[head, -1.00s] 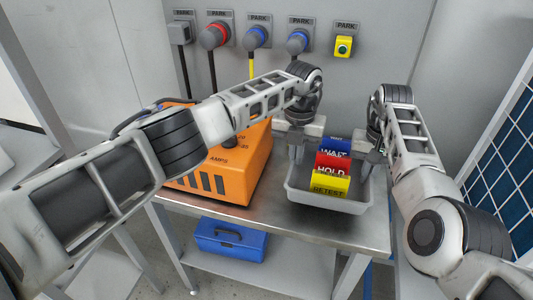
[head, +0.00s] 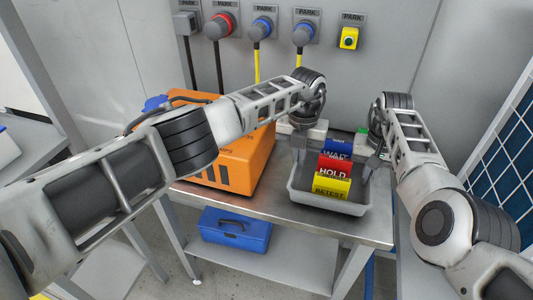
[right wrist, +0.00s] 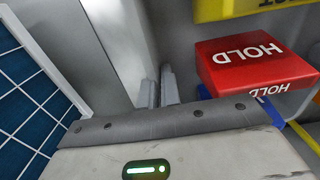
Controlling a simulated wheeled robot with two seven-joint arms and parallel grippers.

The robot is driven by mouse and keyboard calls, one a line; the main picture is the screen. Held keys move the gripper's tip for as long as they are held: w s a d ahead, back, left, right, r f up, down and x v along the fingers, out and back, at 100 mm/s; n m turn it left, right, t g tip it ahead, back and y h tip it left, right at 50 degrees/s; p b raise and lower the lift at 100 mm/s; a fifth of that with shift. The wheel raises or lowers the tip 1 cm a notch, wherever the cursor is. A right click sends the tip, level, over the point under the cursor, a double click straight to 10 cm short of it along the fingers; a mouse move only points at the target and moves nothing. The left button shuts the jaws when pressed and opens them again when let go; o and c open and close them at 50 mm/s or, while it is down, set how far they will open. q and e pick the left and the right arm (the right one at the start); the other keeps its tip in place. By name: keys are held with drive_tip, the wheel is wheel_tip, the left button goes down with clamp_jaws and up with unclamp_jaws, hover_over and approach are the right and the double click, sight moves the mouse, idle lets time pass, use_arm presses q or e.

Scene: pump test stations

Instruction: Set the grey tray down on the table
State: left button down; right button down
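The grey tray (head: 297,195) is level over the right part of the metal table (head: 240,203). I cannot tell whether its underside touches the tabletop. It holds a blue WAIT block (head: 336,148), a red HOLD block (head: 334,165) and a yellow RETEST block (head: 331,187). My left gripper (head: 299,152) is at the tray's left wall and my right gripper (head: 372,163) at its right wall. In the right wrist view the fingers (right wrist: 158,88) are close together at the tray wall, beside the HOLD block (right wrist: 255,62). The left fingertips are hard to make out.
An orange machine (head: 240,160) stands on the table left of the tray. A blue toolbox (head: 235,230) sits on the lower shelf. Parked plugs (head: 262,27) and a yellow button box (head: 349,38) are on the back wall. A blue tiled panel (head: 505,165) stands at right.

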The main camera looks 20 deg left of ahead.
use_arm(q)
drive_tip(key=shift+d+f, duration=0.25)
drive_tip(key=shift+f, duration=0.15)
use_arm(e)
drive_tip(key=shift+a+f, duration=0.15)
drive_tip(key=shift+f, duration=0.35)
use_arm(q)
drive_tip(key=c, duration=1.8)
unclamp_jaws()
drive_tip(key=shift+f, duration=0.1)
use_arm(e)
drive_tip(key=c, duration=1.7)
unclamp_jaws()
drive_tip(key=shift+c, duration=0.2)
use_arm(q)
drive_tip(key=shift+o, duration=0.8)
use_arm(e)
drive_tip(key=shift+o, duration=0.7)
use_arm(q)
drive_tip(key=shift+a, duration=0.15)
wheel_tip(320, 180, up, 12)
use_arm(e)
wheel_tip(320, 180, up, 12)
